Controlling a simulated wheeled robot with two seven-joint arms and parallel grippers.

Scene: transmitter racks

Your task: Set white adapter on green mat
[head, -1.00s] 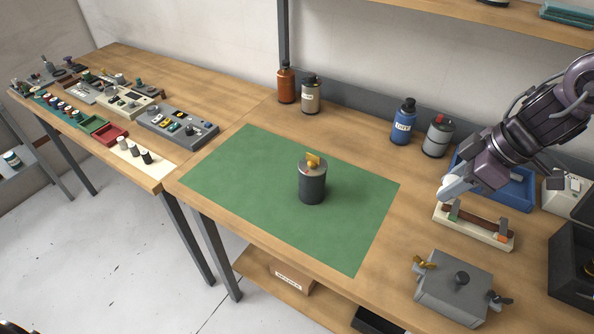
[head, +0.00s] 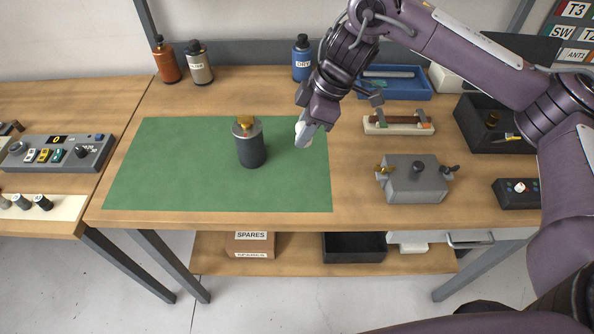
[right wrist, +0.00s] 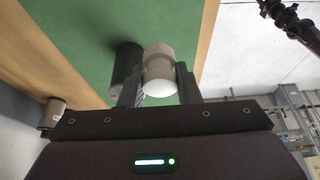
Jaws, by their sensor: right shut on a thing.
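The green mat (head: 180,190) lies flat on the workbench, with a dark canister (head: 250,152) with a brass top standing on it. My right gripper (head: 308,132) is over the right part of the mat. It is shut on the white adapter (head: 302,136), which is partly hidden by the fingers. In the right wrist view the adapter (right wrist: 159,58) is a pale round piece between the two fingers (right wrist: 159,84), with the green mat behind it. Whether it touches the mat I cannot tell. My left gripper is not in view.
An orange bottle (head: 166,62), a beige bottle (head: 199,66) and a blue bottle (head: 301,60) stand at the back. A blue tray (head: 410,90), a cream holder (head: 380,128) and a grey box (head: 415,185) are right of the mat. The mat's left part is clear.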

